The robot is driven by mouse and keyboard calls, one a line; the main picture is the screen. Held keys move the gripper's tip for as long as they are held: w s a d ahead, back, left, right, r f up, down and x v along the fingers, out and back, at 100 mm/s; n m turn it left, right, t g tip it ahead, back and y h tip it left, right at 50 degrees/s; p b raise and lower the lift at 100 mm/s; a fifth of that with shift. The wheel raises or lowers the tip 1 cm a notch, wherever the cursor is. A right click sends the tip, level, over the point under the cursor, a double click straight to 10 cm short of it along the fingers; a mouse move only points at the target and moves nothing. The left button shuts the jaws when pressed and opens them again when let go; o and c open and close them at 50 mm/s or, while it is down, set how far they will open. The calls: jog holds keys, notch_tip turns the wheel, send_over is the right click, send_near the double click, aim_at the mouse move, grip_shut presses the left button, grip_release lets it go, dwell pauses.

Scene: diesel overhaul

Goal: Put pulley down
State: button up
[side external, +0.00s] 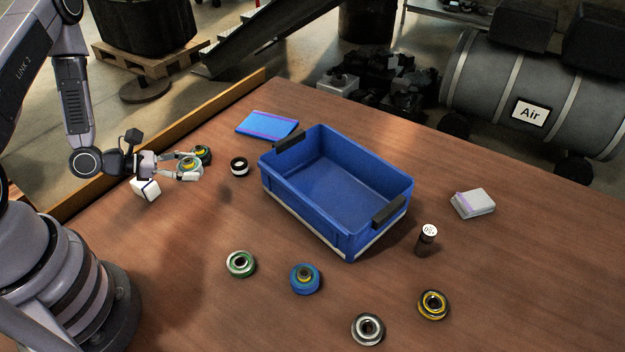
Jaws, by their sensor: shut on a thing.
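My gripper (195,169) is at the left of the table and shut on a pulley (188,163), which looks grey-green with a yellowish centre. The fingers partly cover this pulley, and I cannot tell whether it touches the table. A dark green pulley (204,153) sits just behind it, partly hidden. Other pulleys lie flat at the front: a green-rimmed one (241,264), a blue one (305,279), a silver one (367,329) and a yellow one (433,304).
An empty blue bin (335,187) with dark handles stands mid-table. Around it are a black-and-white roll (239,167), a blue packet (267,124), a dark bottle (426,239) and a pale pack (473,203). A white block (146,190) is below my wrist. The front-left table is clear.

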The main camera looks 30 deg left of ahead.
jog(key=w+a+r, duration=0.1)
jog(key=w+r, duration=0.2)
jog(key=w, duration=0.5)
jog(key=w+a+r, duration=0.1)
jog(key=w+r, duration=0.2)
jog(key=w, duration=0.5)
send_over(266, 125)
jog(key=s, duration=0.1)
notch_tip(266, 125, down, 8)
jog(key=shift+d+f, duration=0.15)
jog(key=shift+f, duration=0.05)
jog(key=shift+w+f, duration=0.6)
jog(key=shift+f, duration=1.55)
jog(key=shift+f, duration=0.15)
jog(key=o, duration=1.2)
